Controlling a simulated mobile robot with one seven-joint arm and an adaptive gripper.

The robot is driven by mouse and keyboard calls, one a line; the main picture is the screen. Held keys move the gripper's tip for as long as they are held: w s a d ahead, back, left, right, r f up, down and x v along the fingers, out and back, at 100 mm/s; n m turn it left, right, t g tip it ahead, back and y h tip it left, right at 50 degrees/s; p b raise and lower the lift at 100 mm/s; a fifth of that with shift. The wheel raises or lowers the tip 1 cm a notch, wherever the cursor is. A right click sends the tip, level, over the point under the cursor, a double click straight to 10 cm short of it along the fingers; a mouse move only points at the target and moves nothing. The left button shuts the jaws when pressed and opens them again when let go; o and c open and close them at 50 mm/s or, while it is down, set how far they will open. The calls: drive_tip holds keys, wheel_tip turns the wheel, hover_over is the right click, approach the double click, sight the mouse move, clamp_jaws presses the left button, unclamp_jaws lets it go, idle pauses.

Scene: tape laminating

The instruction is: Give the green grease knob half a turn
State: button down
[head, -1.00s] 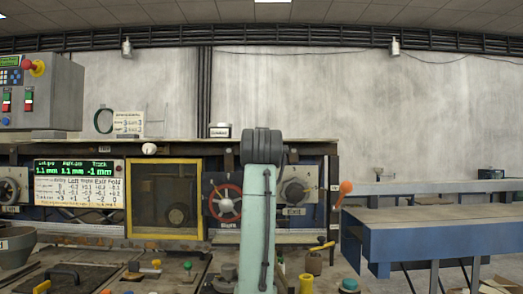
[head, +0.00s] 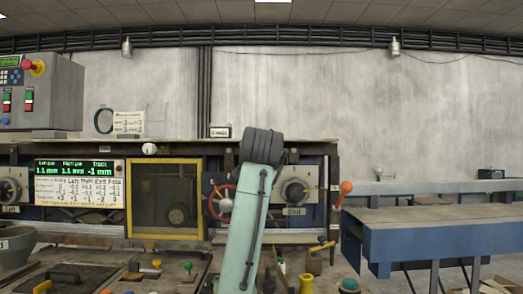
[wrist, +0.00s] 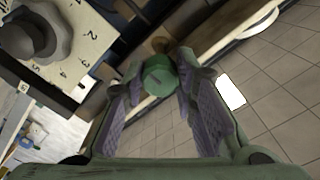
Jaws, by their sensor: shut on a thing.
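The green grease knob (wrist: 159,80) is a short round cap, seen in the wrist view between my fingertips. My gripper (wrist: 161,72) is shut on it, with one ridged purple-grey finger pad on each side. The brownish mount behind the knob is partly hidden. In the head view my pale green arm stands in front of the machine, and I cannot make out the gripper or the held knob there.
A numbered dial plate (wrist: 92,35) with a grey knob (wrist: 38,38) lies close at the upper left in the wrist view. In the head view, a red handwheel (head: 219,203), an orange-ended lever (head: 345,188) and a blue bench (head: 440,235) stand nearby. Small items crowd the front bench.

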idle(0.3)
drive_tip(key=c, duration=1.3)
unclamp_jaws()
drive_tip(key=s, duration=1.2)
